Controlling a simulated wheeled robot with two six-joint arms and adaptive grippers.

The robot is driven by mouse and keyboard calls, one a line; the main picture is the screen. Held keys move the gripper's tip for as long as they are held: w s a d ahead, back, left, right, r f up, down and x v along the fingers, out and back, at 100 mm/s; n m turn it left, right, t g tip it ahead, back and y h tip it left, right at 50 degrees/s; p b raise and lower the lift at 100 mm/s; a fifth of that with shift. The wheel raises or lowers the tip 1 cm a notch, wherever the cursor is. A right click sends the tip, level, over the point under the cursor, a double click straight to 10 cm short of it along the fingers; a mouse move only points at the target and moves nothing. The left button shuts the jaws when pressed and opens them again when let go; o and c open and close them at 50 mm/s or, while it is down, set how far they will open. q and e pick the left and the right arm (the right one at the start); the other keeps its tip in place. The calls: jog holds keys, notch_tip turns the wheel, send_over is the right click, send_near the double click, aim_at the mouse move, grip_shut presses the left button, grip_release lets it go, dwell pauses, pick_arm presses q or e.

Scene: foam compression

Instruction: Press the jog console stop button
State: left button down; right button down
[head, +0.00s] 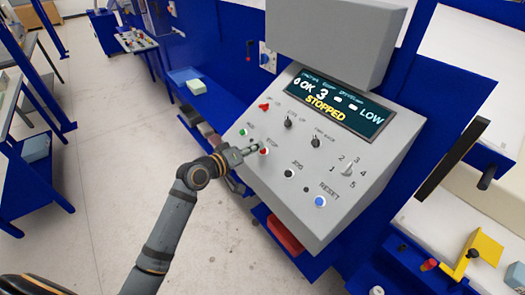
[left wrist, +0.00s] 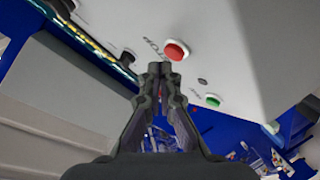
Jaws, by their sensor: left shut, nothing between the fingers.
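The grey jog console (head: 300,215) faces me in the head view, its sloped panel carrying a display (head: 338,103) that reads "STOPPED". The red stop button (head: 264,152) sits on the panel's left part, under a "STOP" label. My left gripper (head: 254,148) is shut and empty, with its tips right beside the stop button. In the left wrist view the stop button (left wrist: 176,50) shows just past the closed fingertips (left wrist: 160,68), a little up and right of them. I cannot tell whether they touch. My right gripper is not in view.
A green button (head: 243,132), a red switch (head: 264,107), black knobs (head: 316,142), a black button (head: 289,173) and a blue reset button (head: 320,201) share the panel. Blue machine frames stand around it. The floor (head: 110,150) to the left is clear.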

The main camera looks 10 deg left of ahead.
pick_arm(q)
jog(key=shift+w+d+f, duration=0.1)
jog(key=shift+w+f, duration=0.05)
jog(key=shift+f, duration=0.05)
jog(key=shift+w+d+f+b, duration=0.15)
jog(key=shift+f+b, duration=0.2)
jog(key=shift+f, duration=0.1)
dwell(0.6)
jog(key=shift+r, duration=0.1)
jog(key=shift+s+a+r+p, duration=0.2)
jog(key=shift+r+p, duration=0.45)
jog(key=shift+p, duration=0.1)
jog(key=shift+s+a, duration=0.1)
jog(key=shift+s, duration=0.05)
jog(key=r+p, duration=0.1)
jog(key=s+a+r+p, duration=0.1)
jog(key=r+p, duration=0.1)
jog(key=s+r+p, duration=0.1)
jog(key=shift+a+r+p, duration=0.2)
jog(key=shift+a+p, duration=0.05)
jog(key=shift+p, duration=0.05)
